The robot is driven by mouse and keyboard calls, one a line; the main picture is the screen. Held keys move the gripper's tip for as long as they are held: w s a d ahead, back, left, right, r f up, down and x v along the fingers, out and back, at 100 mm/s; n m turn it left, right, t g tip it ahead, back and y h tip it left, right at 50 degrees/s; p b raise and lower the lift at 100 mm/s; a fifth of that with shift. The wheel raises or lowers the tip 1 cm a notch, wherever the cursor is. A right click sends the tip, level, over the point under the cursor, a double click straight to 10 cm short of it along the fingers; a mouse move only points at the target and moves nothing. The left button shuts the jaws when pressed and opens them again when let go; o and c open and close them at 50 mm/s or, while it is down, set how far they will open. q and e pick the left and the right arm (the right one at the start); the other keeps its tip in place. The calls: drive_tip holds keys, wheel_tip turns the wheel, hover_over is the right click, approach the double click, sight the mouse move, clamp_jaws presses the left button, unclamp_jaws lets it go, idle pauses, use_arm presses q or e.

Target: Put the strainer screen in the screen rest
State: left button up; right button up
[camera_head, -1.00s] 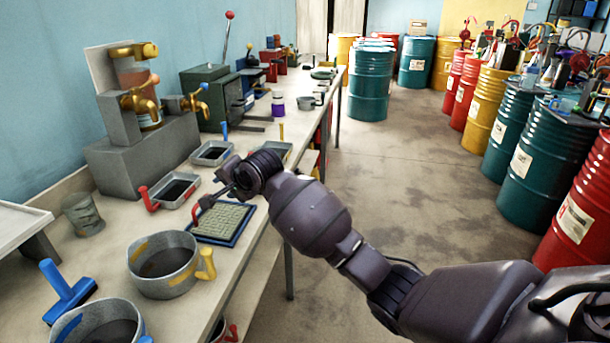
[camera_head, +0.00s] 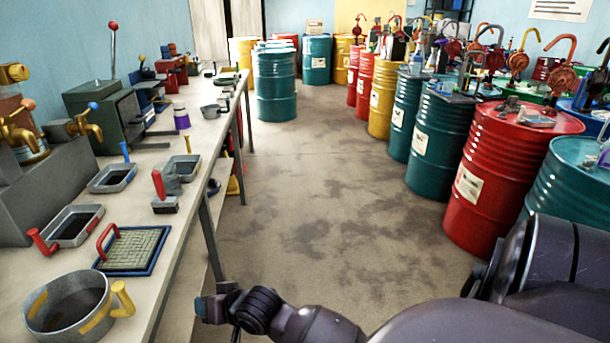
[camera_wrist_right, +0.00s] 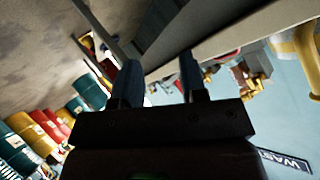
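The strainer screen (camera_head: 138,246) is a pale mesh panel with a red handle on its left side. It lies flat on the bench within a blue frame (camera_head: 152,267), which looks like the screen rest; I cannot tell whether the screen is fully seated. My right gripper (camera_head: 207,308) is apart from the screen, beyond the bench's front edge to the lower right of it. In the right wrist view its two fingers (camera_wrist_right: 159,62) are spread with nothing between them. My left gripper is not in view.
A grey pot with a yellow handle (camera_head: 70,305) stands just in front of the screen. A red-handled tray (camera_head: 72,225) and a red-handled brush (camera_head: 164,192) are behind it. Drums (camera_head: 515,170) line the right. The floor between is clear.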

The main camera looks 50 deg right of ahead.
drive_tip(key=s+d+f+n, duration=0.1)
drive_tip(key=s+f+n, duration=0.1)
drive_tip(key=s, duration=0.6)
drive_tip(key=s+d+f+n+h, duration=0.1)
drive_tip(key=s+f+n, duration=0.1)
drive_tip(key=s+f, duration=0.2)
drive_tip(key=s+d+f+n+h, duration=0.1)
drive_tip(key=s+d+f, duration=0.1)
drive_tip(key=s, duration=0.9)
drive_tip(key=shift+s+f+n+g, duration=0.3)
drive_tip(key=shift+f+n+g, duration=0.1)
drive_tip(key=shift+f, duration=0.2)
